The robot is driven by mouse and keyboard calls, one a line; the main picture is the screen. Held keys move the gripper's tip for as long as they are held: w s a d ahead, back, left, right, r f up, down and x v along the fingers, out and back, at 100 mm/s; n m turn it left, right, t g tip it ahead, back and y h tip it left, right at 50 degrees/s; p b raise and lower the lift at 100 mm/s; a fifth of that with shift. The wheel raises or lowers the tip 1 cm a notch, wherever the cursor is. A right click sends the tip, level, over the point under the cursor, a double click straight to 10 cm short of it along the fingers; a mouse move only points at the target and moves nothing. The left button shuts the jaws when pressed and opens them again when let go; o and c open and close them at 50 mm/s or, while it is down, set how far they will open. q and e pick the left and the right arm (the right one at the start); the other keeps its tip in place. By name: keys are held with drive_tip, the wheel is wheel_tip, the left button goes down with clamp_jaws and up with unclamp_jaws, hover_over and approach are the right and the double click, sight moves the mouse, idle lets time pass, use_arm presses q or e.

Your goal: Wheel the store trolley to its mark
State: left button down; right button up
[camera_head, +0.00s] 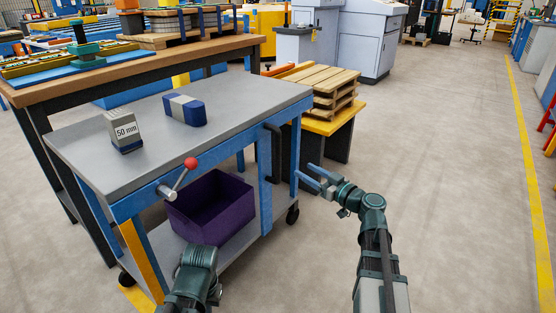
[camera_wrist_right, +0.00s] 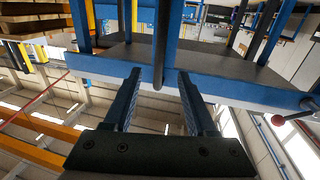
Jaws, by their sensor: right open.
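The store trolley (camera_head: 235,105) has a grey top, a blue frame and a lower shelf, and stands on castors at the left. A dark upright handle (camera_head: 274,153) is on its right end. My right gripper (camera_head: 318,180) is open and empty, just right of the handle. In the right wrist view the handle (camera_wrist_right: 162,45) lies ahead of the gap between the open fingers (camera_wrist_right: 160,95), apparently not gripped. My left arm (camera_head: 196,275) shows in front of the trolley; its fingers are hidden.
The trolley carries a block marked 50 mm (camera_head: 122,131), a blue-and-grey block (camera_head: 185,109) and a purple bin (camera_head: 212,208). A workbench (camera_head: 150,62) stands behind, and a yellow stand with pallets (camera_head: 330,124) at its right. Yellow floor marking (camera_head: 138,297) shows near the front castor.

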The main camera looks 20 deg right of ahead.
drive_tip(key=x, duration=1.3)
drive_tip(key=shift+w+a, duration=0.15)
drive_tip(key=shift+w, duration=0.2)
clamp_jaws()
idle(0.9)
